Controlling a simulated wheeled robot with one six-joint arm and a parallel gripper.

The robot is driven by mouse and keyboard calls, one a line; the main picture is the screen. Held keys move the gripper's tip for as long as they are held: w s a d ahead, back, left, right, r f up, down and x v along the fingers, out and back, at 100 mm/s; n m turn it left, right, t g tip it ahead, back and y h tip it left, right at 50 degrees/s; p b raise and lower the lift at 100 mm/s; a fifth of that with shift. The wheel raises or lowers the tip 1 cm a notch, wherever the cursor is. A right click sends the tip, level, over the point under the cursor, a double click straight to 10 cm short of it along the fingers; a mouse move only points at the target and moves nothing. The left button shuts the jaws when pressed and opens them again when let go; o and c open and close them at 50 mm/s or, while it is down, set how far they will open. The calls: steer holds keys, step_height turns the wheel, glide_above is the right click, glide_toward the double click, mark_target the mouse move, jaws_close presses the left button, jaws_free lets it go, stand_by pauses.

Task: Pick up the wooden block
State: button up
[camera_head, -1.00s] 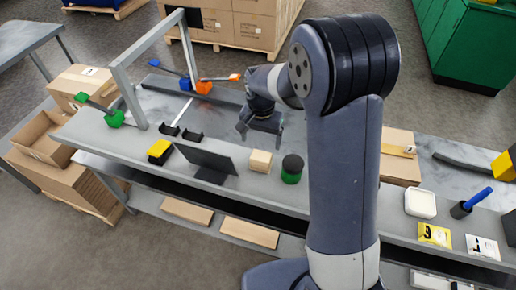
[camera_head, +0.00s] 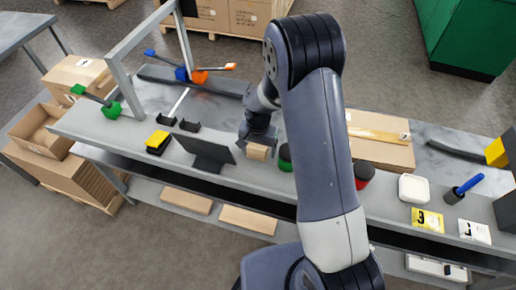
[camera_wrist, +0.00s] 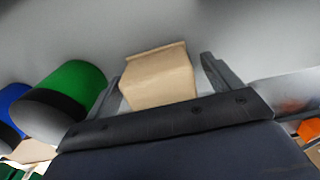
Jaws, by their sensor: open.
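The wooden block (camera_head: 257,152) is a small light-tan block on the grey bench, just right of a dark upright panel. My gripper (camera_head: 260,141) is right behind and above it in the head view, partly covering its top. In the wrist view, the block (camera_wrist: 160,77) sits between the two fingers of my gripper (camera_wrist: 163,85), with a gap visible on at least the right side. The jaws are open. Whether the left finger touches the block I cannot tell.
A green and black cylinder (camera_wrist: 65,98) stands close beside the block, also at the bench (camera_head: 285,158) partly behind my arm. The dark panel (camera_head: 207,152) stands left of the block. A yellow-topped black item (camera_head: 158,142) lies further left. The bench front edge is near.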

steer(key=c, duration=1.1)
steer(key=shift+c, duration=0.2)
step_height(320, 180, up, 10)
steer(key=shift+r+b, duration=0.1)
steer(key=shift+b, duration=0.35)
steer(key=o, duration=0.5)
steer(key=shift+c, duration=1.6)
steer(key=shift+s, duration=0.1)
